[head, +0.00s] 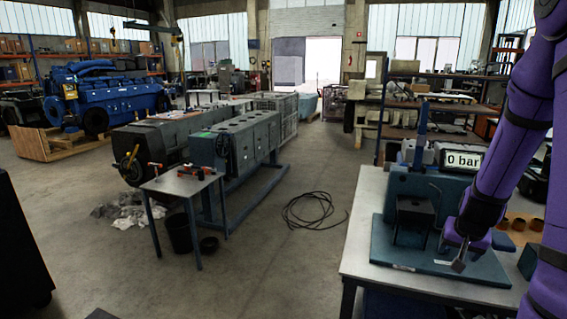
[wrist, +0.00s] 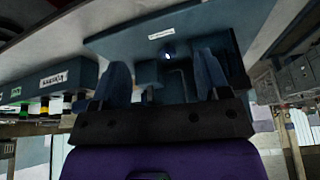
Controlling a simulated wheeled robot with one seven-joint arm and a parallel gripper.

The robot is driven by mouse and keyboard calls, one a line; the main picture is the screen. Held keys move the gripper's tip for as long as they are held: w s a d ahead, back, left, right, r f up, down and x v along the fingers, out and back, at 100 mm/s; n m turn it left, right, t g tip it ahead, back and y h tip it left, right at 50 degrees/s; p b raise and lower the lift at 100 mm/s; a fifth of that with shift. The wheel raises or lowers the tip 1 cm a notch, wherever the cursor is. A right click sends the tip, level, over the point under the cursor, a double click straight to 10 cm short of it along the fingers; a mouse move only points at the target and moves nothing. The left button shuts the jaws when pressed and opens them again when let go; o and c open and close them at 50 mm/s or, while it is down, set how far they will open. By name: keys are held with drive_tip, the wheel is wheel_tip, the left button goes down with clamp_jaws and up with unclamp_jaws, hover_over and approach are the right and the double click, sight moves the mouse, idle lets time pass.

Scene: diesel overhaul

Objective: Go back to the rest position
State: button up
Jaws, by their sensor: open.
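My purple arm comes down at the right of the head view, over a pale bench (head: 362,235). My gripper (head: 459,262) is low over the teal base plate of a test stand (head: 405,258). In the wrist view my gripper (wrist: 163,78) has its two dark blue fingers spread apart. Teal parts of the stand show behind and between them, and I see nothing clearly held. Whether the fingers touch the stand, I cannot tell. A teal plate with a white label (wrist: 175,33) lies beyond the fingertips.
A "0 bar" display (head: 464,161) stands behind the test stand. Brown rings (head: 516,223) sit at the bench's right. A small table (head: 180,186) with tools, grey engine blocks (head: 235,142) and a cable coil (head: 312,210) are to the left. Open floor lies between.

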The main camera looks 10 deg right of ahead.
drive_tip(key=s+a+r+n+t+y, duration=0.15)
drive_tip(key=a+r+n, duration=0.25)
drive_tip(key=a+r, duration=1.15)
drive_tip(key=s+a+r+n, duration=0.2)
drive_tip(key=s+a+r, duration=0.3)
drive_tip(key=s, duration=0.2)
drive_tip(key=s+a+r+n+y, duration=0.1)
drive_tip(key=s+a+r+n, duration=0.1)
drive_tip(key=s+a+r, duration=0.3)
drive_tip(key=s, duration=0.3)
drive_tip(key=shift+a, duration=0.25)
drive_tip(key=shift+s, duration=0.15)
